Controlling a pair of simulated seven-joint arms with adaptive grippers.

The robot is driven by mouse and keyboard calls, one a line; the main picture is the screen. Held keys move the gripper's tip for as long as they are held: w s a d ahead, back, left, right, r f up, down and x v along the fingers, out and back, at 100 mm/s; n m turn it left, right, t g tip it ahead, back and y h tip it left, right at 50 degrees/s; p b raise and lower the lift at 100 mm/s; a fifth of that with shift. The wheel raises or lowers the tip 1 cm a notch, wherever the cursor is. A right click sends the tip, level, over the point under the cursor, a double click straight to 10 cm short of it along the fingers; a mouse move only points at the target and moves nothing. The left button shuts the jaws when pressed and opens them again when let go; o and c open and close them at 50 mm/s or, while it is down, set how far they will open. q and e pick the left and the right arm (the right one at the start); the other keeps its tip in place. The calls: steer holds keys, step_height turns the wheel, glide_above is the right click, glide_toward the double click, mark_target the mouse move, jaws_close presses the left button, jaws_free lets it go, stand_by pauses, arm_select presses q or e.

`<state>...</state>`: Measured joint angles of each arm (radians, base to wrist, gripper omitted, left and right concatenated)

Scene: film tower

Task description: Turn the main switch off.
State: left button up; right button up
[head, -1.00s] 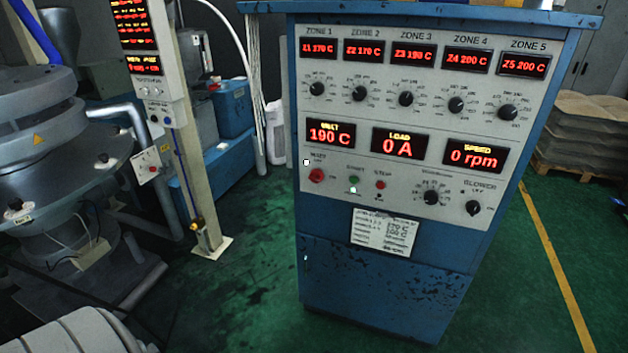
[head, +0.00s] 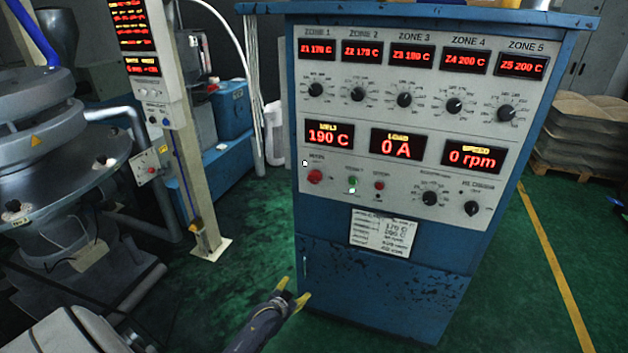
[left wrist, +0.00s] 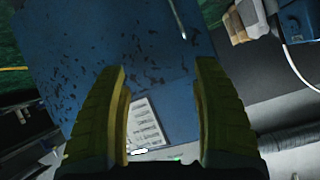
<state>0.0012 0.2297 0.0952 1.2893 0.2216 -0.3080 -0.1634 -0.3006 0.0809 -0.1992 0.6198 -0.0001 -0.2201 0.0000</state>
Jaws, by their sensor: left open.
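A red rotary knob (head: 315,177) sits at the lower left of the control panel (head: 340,205); its label is too blurred to read, and it looks like the main switch. A small white lamp (head: 305,163) is lit above it. My left gripper (head: 292,293) is in front of the cabinet's lower left part, well below the knob and touching nothing. Its yellow fingers are apart and empty. In the left wrist view the open gripper (left wrist: 160,72) faces the blue cabinet front (left wrist: 100,40) and a white paper label (left wrist: 145,122). My right gripper is not in view.
A green button (head: 352,183), a red button (head: 379,185) and two black knobs share the knob's row. Lit red displays fill the panel above. A post with a display (head: 190,180) stands left of the cabinet. Green floor is open between them.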

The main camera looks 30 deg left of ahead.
arm_select(q)
steer(key=w+a+r+t, duration=0.2)
steer(key=w+r, duration=0.2)
steer(key=r, duration=0.7)
steer(key=w+a+r+t, duration=0.2)
steer(key=w+r, duration=0.1)
steer(key=r, duration=0.9)
steer(key=m+t, duration=0.2)
steer(key=m, duration=0.1)
glide_toward(312, 181)
steer(key=shift+y, duration=0.3)
steer(key=w, duration=0.7)
steer(key=w+a, duration=0.1)
steer(key=w, duration=0.3)
steer(key=shift+w+a+r, duration=0.1)
steer(key=shift+w, duration=0.05)
steer(key=c, duration=1.3)
